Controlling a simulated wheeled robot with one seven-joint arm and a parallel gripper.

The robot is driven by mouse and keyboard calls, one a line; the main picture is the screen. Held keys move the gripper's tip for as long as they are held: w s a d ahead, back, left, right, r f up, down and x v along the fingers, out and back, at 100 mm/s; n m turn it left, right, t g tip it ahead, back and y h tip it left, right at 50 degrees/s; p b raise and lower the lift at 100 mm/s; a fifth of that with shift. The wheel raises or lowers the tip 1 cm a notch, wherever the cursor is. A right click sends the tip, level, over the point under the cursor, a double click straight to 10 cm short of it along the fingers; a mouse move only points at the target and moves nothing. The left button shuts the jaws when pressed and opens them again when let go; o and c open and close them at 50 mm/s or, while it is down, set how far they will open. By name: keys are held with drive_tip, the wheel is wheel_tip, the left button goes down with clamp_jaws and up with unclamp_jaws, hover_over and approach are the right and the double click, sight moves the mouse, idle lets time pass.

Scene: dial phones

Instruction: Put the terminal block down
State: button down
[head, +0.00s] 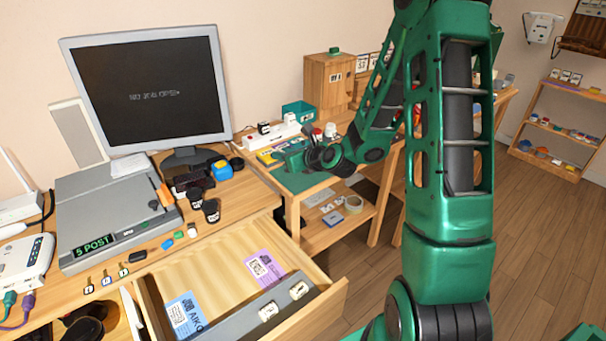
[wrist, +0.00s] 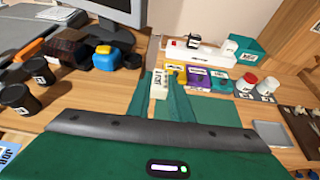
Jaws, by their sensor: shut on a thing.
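My gripper (wrist: 158,98) is shut on a small cream-white block, which I take to be the terminal block (wrist: 158,84). The block stands between the two green fingers at their tips in the wrist view. In the head view my gripper (head: 283,156) is over the green mat at the corner beside the desk, and I cannot make out the held block there. Whether the block touches the surface below, I cannot tell.
Dark canisters (wrist: 18,98) are at left. An open drawer (head: 315,312) holds cards and two cream blocks. The green mat (wrist: 220,108) has bare room.

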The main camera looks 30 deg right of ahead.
drive_tip(key=w+d+f, duration=0.1)
drive_tip(key=d+f, duration=0.1)
drive_tip(key=d, duration=0.1)
drive_tip(key=w+d+f, duration=0.1)
drive_tip(key=d+f, duration=0.1)
drive_tip(key=d, duration=0.2)
drive_tip(key=w+d+f, duration=0.1)
drive_tip(key=d+f, duration=0.2)
drive_tip(key=d, duration=0.1)
drive_tip(key=shift+w+d, duration=0.1)
drive_tip(key=shift+w, duration=0.1)
drive_tip(key=shift+d+f, duration=0.1)
drive_tip(key=shift+f, duration=1.9)
drive_tip(key=shift+f, duration=0.1)
drive_tip(key=c, duration=1.6)
unclamp_jaws()
